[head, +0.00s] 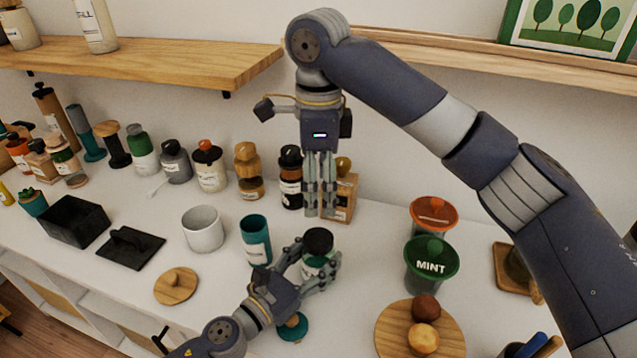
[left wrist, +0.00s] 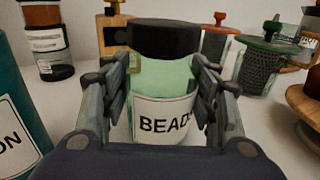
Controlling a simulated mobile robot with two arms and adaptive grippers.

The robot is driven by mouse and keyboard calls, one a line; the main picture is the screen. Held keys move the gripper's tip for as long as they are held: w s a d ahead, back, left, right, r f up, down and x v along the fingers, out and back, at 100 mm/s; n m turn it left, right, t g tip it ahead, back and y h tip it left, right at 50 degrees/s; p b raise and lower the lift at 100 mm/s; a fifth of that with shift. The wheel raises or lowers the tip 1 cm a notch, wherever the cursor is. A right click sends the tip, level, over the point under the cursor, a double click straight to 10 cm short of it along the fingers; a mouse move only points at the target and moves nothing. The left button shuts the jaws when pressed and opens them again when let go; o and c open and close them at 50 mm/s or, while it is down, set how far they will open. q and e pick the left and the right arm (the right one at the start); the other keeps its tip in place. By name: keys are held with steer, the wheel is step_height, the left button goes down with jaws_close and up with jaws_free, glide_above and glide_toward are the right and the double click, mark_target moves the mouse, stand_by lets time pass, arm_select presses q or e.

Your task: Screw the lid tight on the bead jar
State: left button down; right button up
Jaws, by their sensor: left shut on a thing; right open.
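The bead jar (left wrist: 165,85) is pale green with a white label reading "BEAD". It stands upright on the white counter. Its black lid (left wrist: 165,38) sits on top; I cannot tell how tight it is. In the head view the lid (head: 318,241) shows from above. My left gripper (head: 318,272) is shut around the jar's body, one finger on each side, as the left wrist view (left wrist: 165,105) also shows. My right gripper (head: 320,212) points straight down above the lid, apart from it, open and empty.
A teal cup (head: 255,240) and a white pot (head: 203,230) stand left of the jar. A green MINT jar (head: 431,265) and an orange-lidded jar (head: 433,214) stand to the right. Several bottles line the wall behind. A round wooden board (head: 390,340) lies at the front right.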

arm_select(q)
steer(key=c, duration=0.5)
jaws_free()
steer(key=shift+v, duration=6)
steer(key=shift+a, duration=0.1)
